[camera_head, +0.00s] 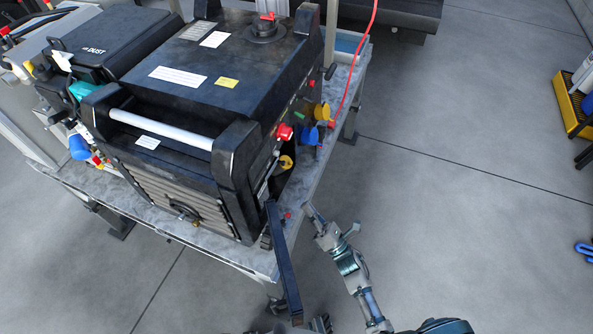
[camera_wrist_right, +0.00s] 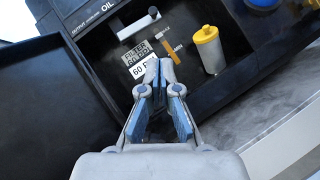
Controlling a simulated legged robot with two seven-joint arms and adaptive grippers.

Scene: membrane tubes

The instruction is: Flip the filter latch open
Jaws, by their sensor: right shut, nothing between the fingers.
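The black machine (camera_head: 195,80) stands on a cart, with a dark hinged panel (camera_head: 285,262) swung out from its near right corner. In the right wrist view the opened bay (camera_wrist_right: 190,22) shows a label reading FILTER (camera_wrist_right: 138,57), a silver bar with a dark end (camera_wrist_right: 138,26), a thin orange strip (camera_wrist_right: 167,42) and a yellow-capped grey cylinder (camera_wrist_right: 210,50). I cannot tell for sure which part is the latch. My right gripper (camera_wrist_right: 160,64) is shut and empty, its tips in front of the label's right edge. In the head view the right gripper (camera_head: 309,208) is beside the bay. My left gripper is not in view.
The dark panel (camera_wrist_right: 50,105) fills the left of the wrist view, close to the gripper. Red, blue and yellow knobs (camera_head: 309,135) stick out along the machine's right side. A red cable (camera_head: 360,55) hangs behind.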

